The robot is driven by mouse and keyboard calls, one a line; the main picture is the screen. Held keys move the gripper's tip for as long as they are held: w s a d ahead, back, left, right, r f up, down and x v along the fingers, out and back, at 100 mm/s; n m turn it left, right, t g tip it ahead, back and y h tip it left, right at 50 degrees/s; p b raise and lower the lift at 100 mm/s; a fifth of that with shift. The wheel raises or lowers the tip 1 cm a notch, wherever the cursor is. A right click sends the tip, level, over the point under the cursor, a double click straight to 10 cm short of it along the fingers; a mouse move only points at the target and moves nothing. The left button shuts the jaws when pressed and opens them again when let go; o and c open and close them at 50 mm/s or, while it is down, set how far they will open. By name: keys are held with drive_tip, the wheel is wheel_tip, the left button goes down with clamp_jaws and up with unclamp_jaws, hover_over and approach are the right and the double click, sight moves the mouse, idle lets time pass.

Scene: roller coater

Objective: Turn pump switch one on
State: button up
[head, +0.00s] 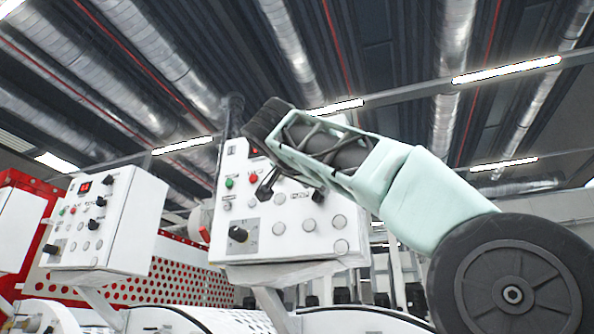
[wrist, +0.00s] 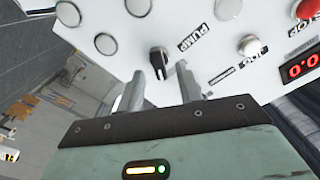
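The pump switch is a black rotary knob (wrist: 158,60) beside the PUMP label (wrist: 197,42) on a white control panel. It also shows at the right of the middle panel in the head view (head: 318,196), partly behind my arm. My gripper (wrist: 162,76) is open, with its two grey fingers pointing at the panel. In the wrist view the knob appears between the fingertips, nearer the left one. I cannot tell whether a finger touches it. In the head view my arm hides most of the fingers.
A white JOG button (wrist: 250,45), a red STOP button (wrist: 309,9) and a red display (wrist: 300,66) lie right of the knob. Several white buttons (wrist: 106,44) lie left of it. A larger black knob (head: 238,234) sits lower. A second white control box (head: 110,220) stands left.

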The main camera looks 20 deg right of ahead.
drive_tip(key=b+v, duration=0.1)
drive_tip(key=v, duration=1.4)
drive_tip(key=shift+s, duration=0.2)
drive_tip(key=shift+a, duration=0.1)
